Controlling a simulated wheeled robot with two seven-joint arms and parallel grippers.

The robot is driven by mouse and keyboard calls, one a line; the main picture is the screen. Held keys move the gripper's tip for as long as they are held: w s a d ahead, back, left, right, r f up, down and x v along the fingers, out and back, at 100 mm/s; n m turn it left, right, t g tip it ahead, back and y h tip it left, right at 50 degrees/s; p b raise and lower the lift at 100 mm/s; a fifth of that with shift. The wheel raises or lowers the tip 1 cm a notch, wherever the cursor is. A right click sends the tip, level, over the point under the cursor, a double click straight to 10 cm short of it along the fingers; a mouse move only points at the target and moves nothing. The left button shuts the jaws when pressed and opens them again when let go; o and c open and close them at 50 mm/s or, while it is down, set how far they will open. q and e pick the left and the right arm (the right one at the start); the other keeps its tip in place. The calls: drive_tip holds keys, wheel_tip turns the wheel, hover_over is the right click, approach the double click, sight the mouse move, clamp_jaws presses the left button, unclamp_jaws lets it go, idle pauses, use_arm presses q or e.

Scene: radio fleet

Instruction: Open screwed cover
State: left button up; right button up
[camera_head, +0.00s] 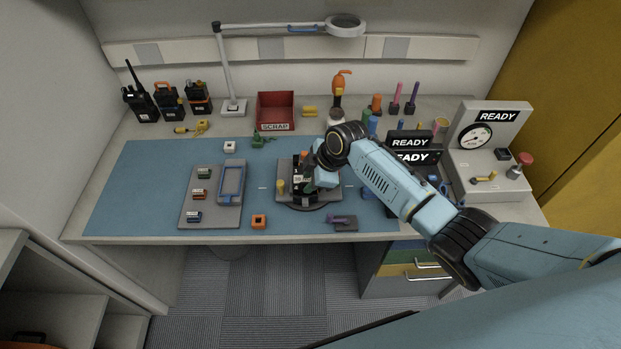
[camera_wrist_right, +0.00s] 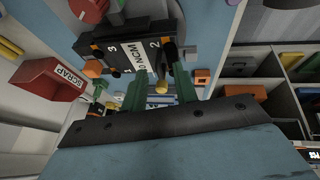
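A black device (camera_head: 303,181) with a white label stands on a grey fixture (camera_head: 330,195) on the blue mat. In the right wrist view its dark face (camera_wrist_right: 115,50) shows a label and the numbers 2 and 3 at its corners. My right gripper (camera_head: 318,180) is over the device's right side and partly hides it. In the wrist view the two green fingers of my right gripper (camera_wrist_right: 160,78) are apart, close to the corner marked 2. A yellow-tipped peg (camera_wrist_right: 161,88) shows between them; I cannot tell whether they touch it. My left gripper is out of view.
A grey tray (camera_head: 194,180) with small modules lies left of the fixture. The red scrap bin (camera_head: 275,112) stands behind. Radios (camera_head: 170,101) stand at the back left; a gauge station (camera_head: 487,150) is at the right.

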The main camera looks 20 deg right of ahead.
clamp_jaws()
